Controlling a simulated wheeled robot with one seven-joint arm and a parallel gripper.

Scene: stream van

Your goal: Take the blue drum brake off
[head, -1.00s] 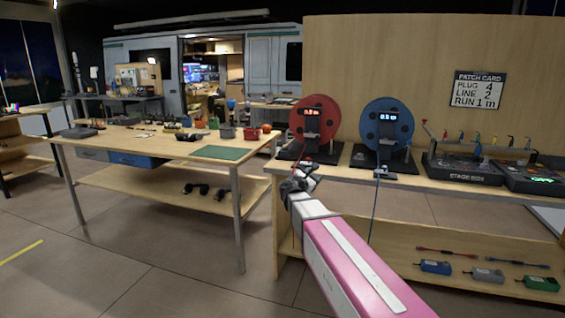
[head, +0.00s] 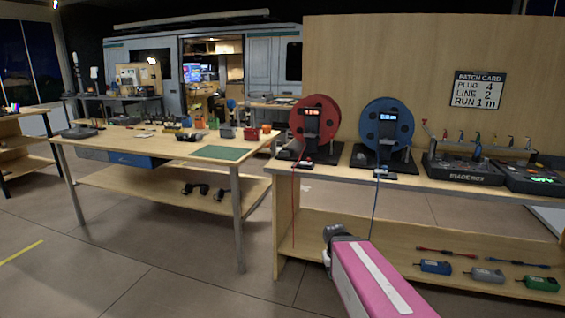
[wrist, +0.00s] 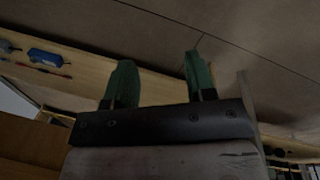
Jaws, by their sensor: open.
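The blue drum (head: 386,122) stands on a black base on the right bench, with a small display on its front. A blue line hangs from its base over the bench's front edge. A small blue-and-white part (head: 381,174) sits at the front of that base; I cannot tell whether it is the brake. My gripper (head: 327,250) is below and in front of the bench top, apart from the drum. In the wrist view its two green fingers (wrist: 160,82) are spread with nothing between them.
A red drum (head: 315,119) stands left of the blue one. A stage box (head: 465,170) is to the right, under a patch card (head: 478,90). The lower shelf (head: 400,250) holds blue, grey and green boxes and cables. Floor is clear between the benches.

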